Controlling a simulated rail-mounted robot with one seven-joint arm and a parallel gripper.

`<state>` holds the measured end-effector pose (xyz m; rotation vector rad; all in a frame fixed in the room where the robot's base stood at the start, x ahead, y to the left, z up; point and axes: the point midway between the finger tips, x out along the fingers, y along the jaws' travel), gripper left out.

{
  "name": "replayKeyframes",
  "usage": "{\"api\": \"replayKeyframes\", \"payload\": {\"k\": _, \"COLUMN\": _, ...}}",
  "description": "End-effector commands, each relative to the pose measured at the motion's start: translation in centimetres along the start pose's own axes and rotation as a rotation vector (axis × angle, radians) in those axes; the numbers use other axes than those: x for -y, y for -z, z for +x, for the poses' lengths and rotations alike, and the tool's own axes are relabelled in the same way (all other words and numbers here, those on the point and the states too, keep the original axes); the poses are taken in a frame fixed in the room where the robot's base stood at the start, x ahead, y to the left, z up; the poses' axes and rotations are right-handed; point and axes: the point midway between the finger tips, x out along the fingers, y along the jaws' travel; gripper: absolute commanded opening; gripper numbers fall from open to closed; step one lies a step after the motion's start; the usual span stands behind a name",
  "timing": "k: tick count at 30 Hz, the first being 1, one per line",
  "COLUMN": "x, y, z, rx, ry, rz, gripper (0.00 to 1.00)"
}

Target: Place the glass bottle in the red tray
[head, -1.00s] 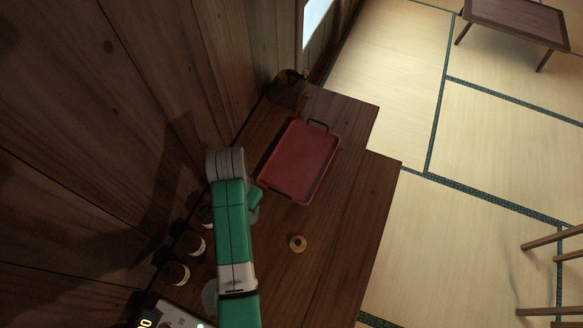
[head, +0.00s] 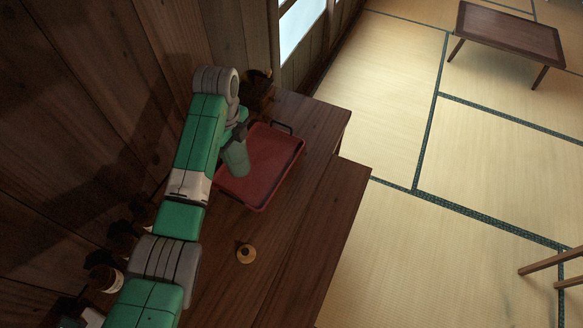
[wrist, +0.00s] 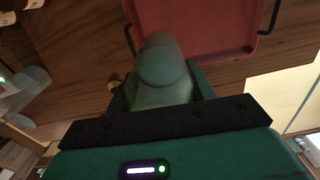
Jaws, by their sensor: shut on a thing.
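The glass bottle (head: 236,158) is grey-green and hangs from my gripper (head: 238,125) in the head view. It overlaps the left part of the red tray (head: 284,165), which lies on the dark wooden counter. I cannot tell how high the bottle is above the tray, or whether they touch. In the wrist view the bottle (wrist: 163,75) is between the two fingers of my gripper (wrist: 165,90), which is shut on it. The near edge of the red tray (wrist: 205,25) shows just beyond it. My arm hides part of the tray's left side in the head view.
A small round tan object (head: 246,253) lies on the counter in front of the tray. Several dark jars (head: 104,279) stand along the wooden wall at the left. A low table (head: 510,35) stands on the tatami at the back right. The tray's interior looks empty.

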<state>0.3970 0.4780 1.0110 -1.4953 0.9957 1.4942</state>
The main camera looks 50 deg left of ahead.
Motion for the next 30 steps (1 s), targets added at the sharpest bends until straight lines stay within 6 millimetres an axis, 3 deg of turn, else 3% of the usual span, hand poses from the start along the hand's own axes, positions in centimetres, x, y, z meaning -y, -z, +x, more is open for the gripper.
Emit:
{"api": "replayKeyframes", "payload": {"k": 3, "x": 0.0, "y": -0.1, "z": 0.4, "rx": 0.000, "ry": 0.000, "rz": 0.002, "gripper": 0.15}}
{"api": "replayKeyframes", "payload": {"k": 9, "x": 0.0, "y": 0.0, "z": 4.7, "rx": -0.001, "ry": -0.002, "rz": 0.001, "gripper": 0.15}}
{"api": "replayKeyframes", "payload": {"k": 12, "x": 0.0, "y": 0.0, "z": 5.9, "rx": 0.000, "ry": 0.000, "rz": 0.001, "gripper": 0.15}}
{"api": "replayKeyframes", "payload": {"k": 18, "x": 0.1, "y": 0.0, "z": 6.5, "rx": 0.001, "ry": 0.002, "rz": 0.001, "gripper": 0.15}}
{"api": "replayKeyframes", "payload": {"k": 25, "x": 0.0, "y": 0.0, "z": 9.9, "rx": 0.001, "ry": 0.000, "rz": 0.001, "gripper": 0.15}}
{"api": "replayKeyframes", "payload": {"k": 30, "x": 0.1, "y": 0.0, "z": 9.9, "rx": 0.001, "ry": 0.002, "rz": 0.001, "gripper": 0.15}}
